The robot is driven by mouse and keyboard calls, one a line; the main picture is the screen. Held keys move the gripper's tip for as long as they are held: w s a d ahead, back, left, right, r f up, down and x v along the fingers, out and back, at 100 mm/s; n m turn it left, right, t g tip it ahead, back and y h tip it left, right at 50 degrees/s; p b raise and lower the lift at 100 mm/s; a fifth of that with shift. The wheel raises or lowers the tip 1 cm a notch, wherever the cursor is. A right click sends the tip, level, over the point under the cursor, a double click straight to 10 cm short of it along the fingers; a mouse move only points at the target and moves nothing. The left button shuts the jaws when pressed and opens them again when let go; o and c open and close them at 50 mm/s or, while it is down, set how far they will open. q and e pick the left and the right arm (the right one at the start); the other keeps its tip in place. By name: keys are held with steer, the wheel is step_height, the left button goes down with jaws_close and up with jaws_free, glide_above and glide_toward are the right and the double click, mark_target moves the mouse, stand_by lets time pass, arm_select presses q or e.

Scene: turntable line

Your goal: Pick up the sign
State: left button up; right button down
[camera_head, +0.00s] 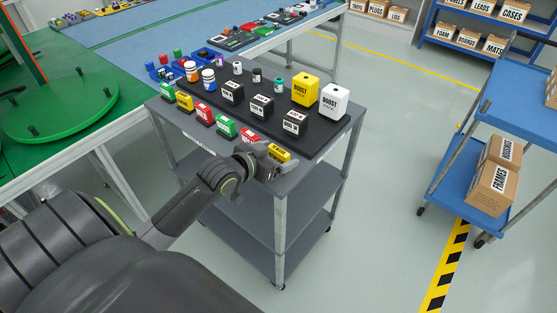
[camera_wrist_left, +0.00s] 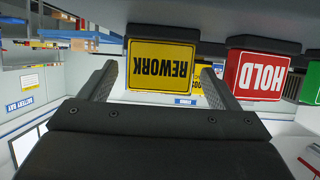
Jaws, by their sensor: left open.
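A yellow sign reading REWORK (camera_wrist_left: 162,66) stands at the near right end of the row of small signs; it also shows in the head view (camera_head: 281,153). In the left wrist view it appears upside down. My left gripper (camera_head: 264,162) is at the cart's front edge by this sign. In the left wrist view my left gripper (camera_wrist_left: 160,86) is open, with one finger on each side of the sign; I cannot tell whether they touch it. A red HOLD sign (camera_wrist_left: 262,73) is beside it. My right gripper is not in view.
The grey cart (camera_head: 304,181) bears a black board with several signs, black labelled blocks, bottles, and yellow (camera_head: 305,89) and white (camera_head: 335,101) BOOST canisters. A green turntable (camera_head: 60,105) is at the left. A blue shelf cart (camera_head: 528,120) stands right, across open floor.

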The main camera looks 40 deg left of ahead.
mark_target(276, 155)
arm_select(q)
steer(key=x, duration=0.3)
steer(key=shift+d+f, duration=0.1)
steer(key=c, duration=1.1)
